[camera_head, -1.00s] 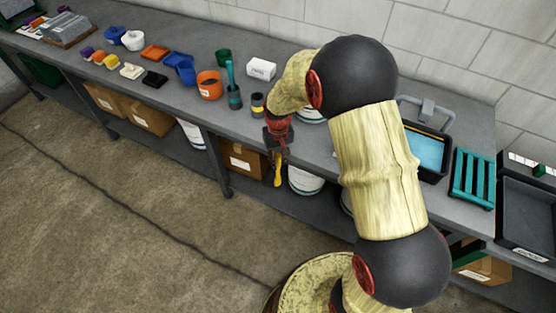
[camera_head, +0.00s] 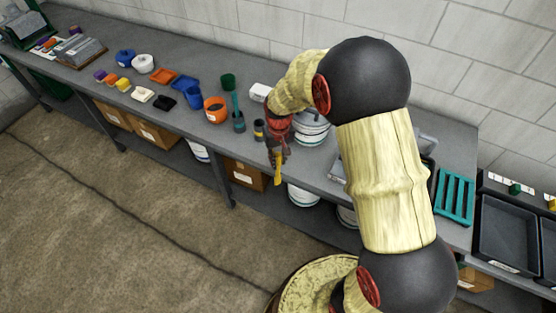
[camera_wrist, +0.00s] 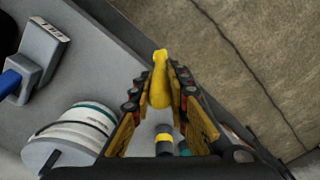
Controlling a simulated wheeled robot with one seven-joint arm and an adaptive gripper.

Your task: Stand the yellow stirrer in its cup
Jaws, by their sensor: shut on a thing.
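The yellow stirrer (camera_head: 278,174) hangs from my gripper (camera_head: 278,156), past the front edge of the bench. In the wrist view my gripper (camera_wrist: 160,100) is shut on the yellow stirrer (camera_wrist: 159,82), whose end points away between the fingers. A small dark cup with a yellow band (camera_head: 259,130) stands on the bench, just left of my gripper. The banded cup also shows in the wrist view (camera_wrist: 164,141), below the stirrer and apart from it; its inside is not clear.
A teal stirrer (camera_head: 236,101) stands in a dark teal cup left of the banded cup. An orange pot (camera_head: 214,110) is farther left. White stacked tubs (camera_head: 313,126) stand right, behind my gripper. A teal rack (camera_head: 455,197) is at right. Floor lies open in front.

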